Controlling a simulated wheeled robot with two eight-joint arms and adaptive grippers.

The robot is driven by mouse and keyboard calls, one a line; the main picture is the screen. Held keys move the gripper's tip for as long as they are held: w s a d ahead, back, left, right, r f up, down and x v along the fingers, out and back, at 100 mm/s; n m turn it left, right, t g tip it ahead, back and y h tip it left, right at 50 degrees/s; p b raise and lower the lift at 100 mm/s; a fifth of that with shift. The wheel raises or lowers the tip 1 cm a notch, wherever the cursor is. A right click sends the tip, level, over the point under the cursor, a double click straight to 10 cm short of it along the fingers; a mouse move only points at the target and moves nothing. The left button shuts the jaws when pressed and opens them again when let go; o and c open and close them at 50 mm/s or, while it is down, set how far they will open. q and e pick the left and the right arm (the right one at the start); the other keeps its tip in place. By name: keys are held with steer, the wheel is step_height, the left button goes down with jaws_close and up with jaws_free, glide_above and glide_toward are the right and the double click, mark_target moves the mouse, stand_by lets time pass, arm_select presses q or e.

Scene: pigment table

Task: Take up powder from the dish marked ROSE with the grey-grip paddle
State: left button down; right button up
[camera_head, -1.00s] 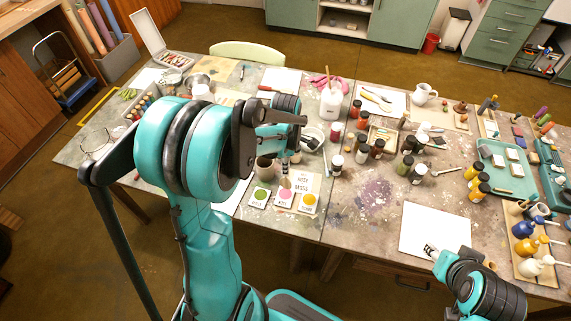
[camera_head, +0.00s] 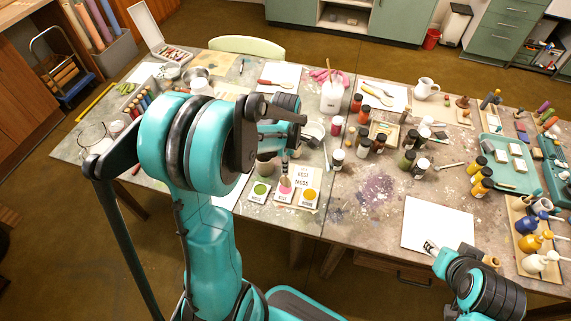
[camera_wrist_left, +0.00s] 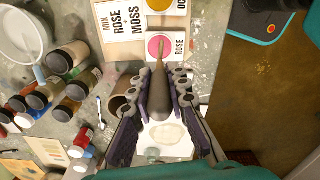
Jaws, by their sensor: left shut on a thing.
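My left gripper (camera_head: 292,154) is shut on the grey-grip paddle (camera_wrist_left: 158,100), which points down and away from the wrist. The paddle's narrow end reaches over the pink powder of the ROSE dish (camera_wrist_left: 153,58); I cannot tell whether it touches the powder. In the head view the ROSE dish (camera_head: 285,194) sits between the green MOSS dish (camera_head: 258,198) and the yellow OCHRE dish (camera_head: 309,205). The paddle partly covers it. My right gripper (camera_head: 431,248) is near the white sheet at the lower right; its jaws are too small to read.
A card (camera_wrist_left: 122,20) reading MIX ROSE + MOSS lies beside the dishes. A brown cup (camera_wrist_left: 124,100) and several dark-capped jars (camera_wrist_left: 72,87) stand close to the left gripper. A white sheet (camera_head: 437,224) lies at the front right. The table's front edge is near the dishes.

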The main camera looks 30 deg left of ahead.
arm_select(q)
steer(key=shift+f+b, duration=0.5)
steer(key=shift+f, duration=0.05)
stand_by(1.4)
steer(key=shift+r, duration=0.1)
steer(key=shift+r+p, duration=2.65)
steer(key=shift+r, duration=0.8)
